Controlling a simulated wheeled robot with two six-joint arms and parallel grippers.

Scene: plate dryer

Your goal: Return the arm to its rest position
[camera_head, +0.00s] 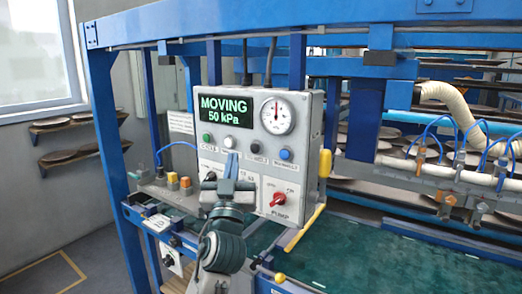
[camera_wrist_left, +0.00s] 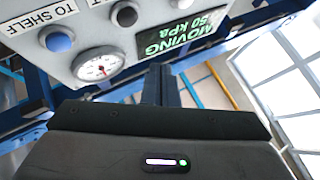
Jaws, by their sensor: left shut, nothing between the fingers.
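My left gripper (camera_head: 231,163) is shut and empty in front of the grey control box. In the head view its fingertips overlap the panel just below a white button (camera_head: 229,142); I cannot tell whether they touch it. In the wrist view the shut fingers (camera_wrist_left: 160,85) stand up in the middle, with the panel above and to the left. My left arm (camera_head: 226,232) reaches up from the bottom of the head view. The box's green display (camera_head: 226,110) reads "MOVING 50 kPa". My right gripper is not in view.
The control box (camera_head: 305,115) carries a gauge (camera_head: 278,115), a blue button (camera_head: 285,154) and a red pump knob (camera_head: 278,199). A yellow handle (camera_head: 306,228) juts out at its lower right. Blue frame posts (camera_head: 108,130) and rails surround it. A green conveyor surface (camera_head: 370,255) lies at lower right.

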